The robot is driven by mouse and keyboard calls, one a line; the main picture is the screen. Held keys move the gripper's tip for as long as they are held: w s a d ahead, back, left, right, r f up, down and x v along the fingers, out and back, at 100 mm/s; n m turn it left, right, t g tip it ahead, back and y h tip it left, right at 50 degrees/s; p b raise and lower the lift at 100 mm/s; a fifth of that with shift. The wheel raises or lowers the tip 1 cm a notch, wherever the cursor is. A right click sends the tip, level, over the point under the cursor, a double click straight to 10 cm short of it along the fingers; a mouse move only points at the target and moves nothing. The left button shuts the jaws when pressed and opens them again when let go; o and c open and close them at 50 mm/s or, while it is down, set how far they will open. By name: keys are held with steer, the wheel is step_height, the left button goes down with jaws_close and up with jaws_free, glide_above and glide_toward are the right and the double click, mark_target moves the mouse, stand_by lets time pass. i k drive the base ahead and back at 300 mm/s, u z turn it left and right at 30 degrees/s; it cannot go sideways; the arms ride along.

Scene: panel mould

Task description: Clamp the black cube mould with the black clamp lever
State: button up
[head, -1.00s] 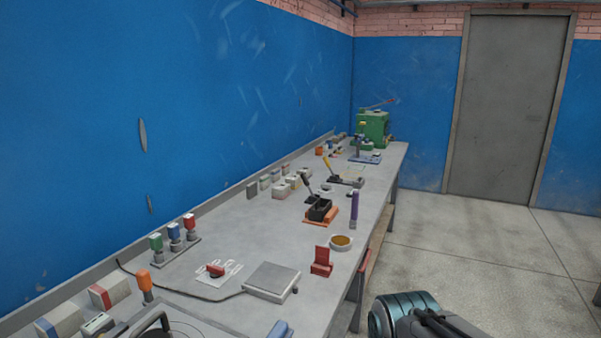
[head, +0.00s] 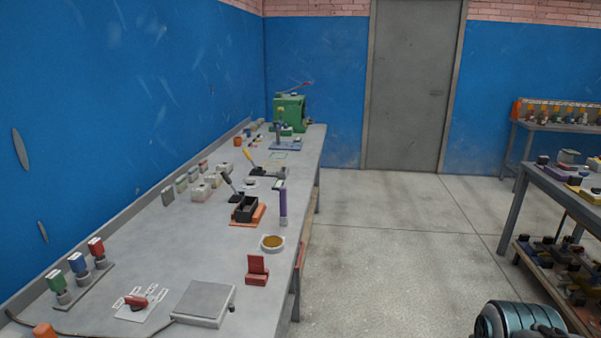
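The black cube mould (head: 244,209) is an open-topped black box on an orange base (head: 259,214), midway along the long grey bench. A black-handled lever (head: 228,182), which looks like the black clamp lever, rises tilted at the mould's far left side. Whether it presses on the mould is too small to tell. Part of my arm shows at the bottom right, over the floor and well apart from the mould. My gripper's fingers are not in view.
The long bench (head: 190,250) also holds a purple cylinder (head: 283,206), a bowl of brown material (head: 272,242), a red stand (head: 257,270), a scale-like plate (head: 204,303), a yellow-handled lever (head: 249,158) and a green machine (head: 289,112). Open floor (head: 390,240) lies right of it. Another table stands right.

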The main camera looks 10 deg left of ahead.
mark_target(223, 174)
steer(key=z, duration=0.1)
steer(key=i, duration=3.1)
steer(key=u, duration=3.2)
steer(key=i, duration=0.55)
steer(key=u, duration=0.05)
